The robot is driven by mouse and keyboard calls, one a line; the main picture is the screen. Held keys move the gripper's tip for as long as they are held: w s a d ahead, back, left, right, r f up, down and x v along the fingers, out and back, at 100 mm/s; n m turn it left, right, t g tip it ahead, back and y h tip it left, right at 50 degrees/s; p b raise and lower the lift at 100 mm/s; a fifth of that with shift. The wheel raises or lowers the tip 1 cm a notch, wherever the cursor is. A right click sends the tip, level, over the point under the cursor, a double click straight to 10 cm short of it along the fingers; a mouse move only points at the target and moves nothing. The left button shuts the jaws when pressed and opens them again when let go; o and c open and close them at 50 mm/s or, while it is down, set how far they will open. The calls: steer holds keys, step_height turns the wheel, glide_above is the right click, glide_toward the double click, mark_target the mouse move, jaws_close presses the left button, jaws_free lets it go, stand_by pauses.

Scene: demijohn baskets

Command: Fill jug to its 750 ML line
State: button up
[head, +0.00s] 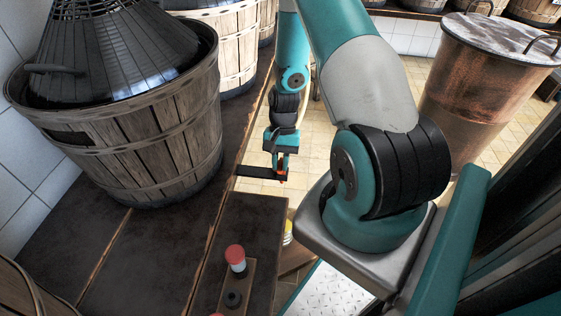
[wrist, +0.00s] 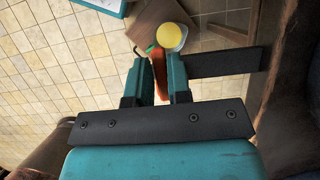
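My gripper (head: 281,172) hangs low beside the edge of the dark counter, at the centre of the head view. In the wrist view its two teal fingers (wrist: 159,62) stand close together, and a narrow orange-red piece (wrist: 158,75) fills the gap between them. A dark flat bar (head: 258,173) lies at the fingertips and runs left to the counter; it also shows in the wrist view (wrist: 222,62). A yellow round thing (wrist: 172,37) shows beyond the fingertips over a brown wooden surface. I cannot tell whether it is the jug or its contents. No 750 ML line is readable.
A wooden-staved basket (head: 150,140) with a dark ribbed cover stands on the dark counter (head: 150,235), left. A red-topped knob (head: 235,255) sits on the nearer ledge. A copper vessel (head: 465,105) stands at right. Tiled floor (head: 330,165) shows behind my arm.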

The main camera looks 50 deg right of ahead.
jaws_close()
steer(key=shift+s+d+r+n+g+h+p, duration=0.1)
steer(key=shift+n+g+h+p, duration=0.1)
steer(key=shift+n+p, duration=0.35)
steer(key=shift+s+d+r+n+g+h+p, duration=0.1)
steer(key=shift+n+h+p, duration=0.2)
steer(key=shift+n, duration=0.35)
steer(key=shift+s+d+f+n+g+p, duration=0.1)
steer(key=shift+n+g+p, duration=0.1)
steer(key=shift+n, duration=0.35)
steer(key=shift+s+d+f+n+g+p, duration=0.1)
steer(key=shift+n+p, duration=0.05)
steer(key=shift+n, duration=0.4)
steer(key=o, duration=0.5)
jaws_free()
steer(key=p+v, duration=0.1)
steer(key=v, duration=0.7)
steer(key=p+v, duration=0.1)
steer(key=v, duration=0.8)
steer(key=shift+w+a+r, duration=0.1)
steer(key=shift+a+r, duration=0.05)
steer(key=shift+r, duration=0.1)
